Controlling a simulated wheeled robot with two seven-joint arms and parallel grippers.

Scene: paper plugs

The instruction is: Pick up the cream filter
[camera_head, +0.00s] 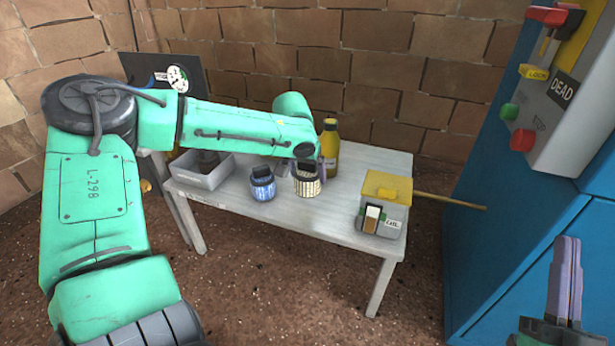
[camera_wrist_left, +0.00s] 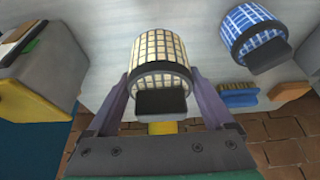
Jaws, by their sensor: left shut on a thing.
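The cream filter (camera_head: 307,187) is a short cylinder with a pale grid and a dark cap, at the middle of the light grey table (camera_head: 300,219). In the left wrist view the cream filter (camera_wrist_left: 160,58) lies between the two purple fingers of my left gripper (camera_wrist_left: 162,105), which is shut on it near its dark end. In the head view my left gripper (camera_head: 308,165) is at the filter's top, partly hidden by the arm. Whether the filter touches the table is unclear. My right gripper (camera_head: 565,280) is at the lower right, away from the table; its finger gap is unclear.
A blue filter (camera_head: 262,187) stands left of the cream one. A yellow bottle (camera_head: 329,150) is close behind. A grey bin (camera_head: 202,173) is at the table's left, a grey box with yellow top (camera_head: 384,205) at its right. A blue cabinet (camera_head: 540,200) stands far right.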

